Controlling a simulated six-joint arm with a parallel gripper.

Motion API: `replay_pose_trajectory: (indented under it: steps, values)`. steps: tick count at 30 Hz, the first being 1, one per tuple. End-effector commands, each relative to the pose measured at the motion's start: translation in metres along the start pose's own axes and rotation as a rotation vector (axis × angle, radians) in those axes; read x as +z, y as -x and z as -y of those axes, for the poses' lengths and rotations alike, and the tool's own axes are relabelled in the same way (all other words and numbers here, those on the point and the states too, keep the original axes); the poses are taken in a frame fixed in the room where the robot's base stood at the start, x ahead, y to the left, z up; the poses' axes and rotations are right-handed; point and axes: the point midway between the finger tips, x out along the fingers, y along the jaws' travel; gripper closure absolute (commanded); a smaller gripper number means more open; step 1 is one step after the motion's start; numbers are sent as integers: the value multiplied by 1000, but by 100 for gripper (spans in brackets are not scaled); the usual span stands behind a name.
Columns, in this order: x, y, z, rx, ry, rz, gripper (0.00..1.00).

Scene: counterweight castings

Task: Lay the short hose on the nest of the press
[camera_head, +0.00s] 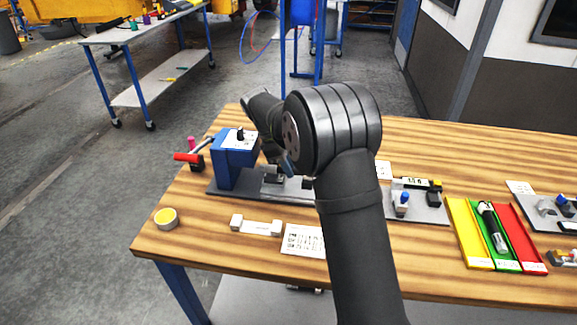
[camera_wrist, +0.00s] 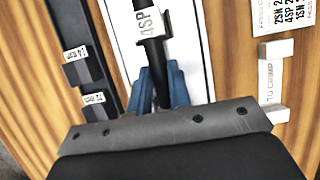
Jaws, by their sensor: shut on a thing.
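My gripper's two blue fingers (camera_wrist: 160,88) are shut on a black hose (camera_wrist: 155,55) in the wrist view. The hose carries a white tag reading "4SP" and runs up out of the frame. Its lower end is hidden between the fingers. The blue press (camera_head: 232,160), with a red-gripped lever (camera_head: 187,157), stands on a grey base plate (camera_head: 225,190) at the table's left. My arm hides part of the plate, and I cannot make out the nest clearly.
A white cradle (camera_head: 257,226) and a printed card (camera_head: 303,240) lie in front of the plate. A yellow tape roll (camera_head: 166,218) is at left. Yellow, green and red trays (camera_head: 521,239) are at right; a dark hose piece (camera_head: 492,224) lies in the green one.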

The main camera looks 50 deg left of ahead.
Motion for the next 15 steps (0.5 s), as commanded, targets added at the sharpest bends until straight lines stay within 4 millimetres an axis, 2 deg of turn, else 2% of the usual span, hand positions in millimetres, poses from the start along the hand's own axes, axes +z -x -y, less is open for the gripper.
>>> replay_pose_trajectory:
  steps: [15]
  values:
    - [-3, -8, 0, 0, 0, 0, 100]
